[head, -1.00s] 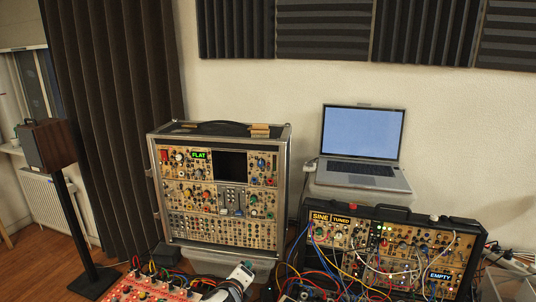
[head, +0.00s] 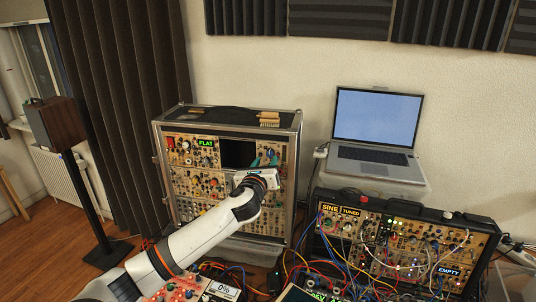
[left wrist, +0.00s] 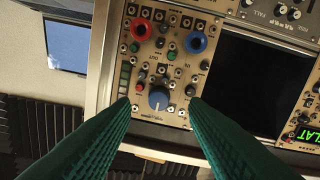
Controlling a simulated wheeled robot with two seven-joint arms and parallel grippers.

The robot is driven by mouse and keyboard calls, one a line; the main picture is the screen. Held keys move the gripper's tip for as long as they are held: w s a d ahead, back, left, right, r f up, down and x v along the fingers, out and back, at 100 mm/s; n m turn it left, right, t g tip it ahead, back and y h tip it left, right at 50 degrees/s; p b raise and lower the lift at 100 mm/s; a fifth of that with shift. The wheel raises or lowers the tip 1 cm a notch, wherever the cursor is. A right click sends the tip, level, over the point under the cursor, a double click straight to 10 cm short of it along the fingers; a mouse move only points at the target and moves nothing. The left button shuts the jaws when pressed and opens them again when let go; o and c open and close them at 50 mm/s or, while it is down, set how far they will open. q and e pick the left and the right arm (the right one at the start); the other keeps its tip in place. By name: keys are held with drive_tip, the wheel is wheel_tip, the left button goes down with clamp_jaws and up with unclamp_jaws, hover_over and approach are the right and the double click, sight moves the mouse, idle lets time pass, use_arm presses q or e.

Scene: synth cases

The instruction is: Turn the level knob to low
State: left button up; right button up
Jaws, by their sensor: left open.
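A modular synth case (head: 294,190) stands upright against the wall in the head view. My left gripper (head: 266,161) is in front of its upper right part, beside a dark screen. In the left wrist view, a blue-grey knob with a pale pointer line (left wrist: 158,97) sits on a beige panel. My left gripper (left wrist: 158,104) has its two green fingers open, one on each side of this knob, with visible gaps. I cannot read a level or low label. My right gripper is not in view.
The dark screen (left wrist: 262,83) and a green FLAT display (left wrist: 314,138) are on the same case. A laptop (head: 375,130) and a cabled synth case (head: 400,206) stand to the right.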

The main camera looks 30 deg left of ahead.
sight(269, 155)
use_arm(q)
drive_tip(key=shift+p+x, duration=0.3)
drive_tip(key=shift+x, duration=1.35)
clamp_jaws()
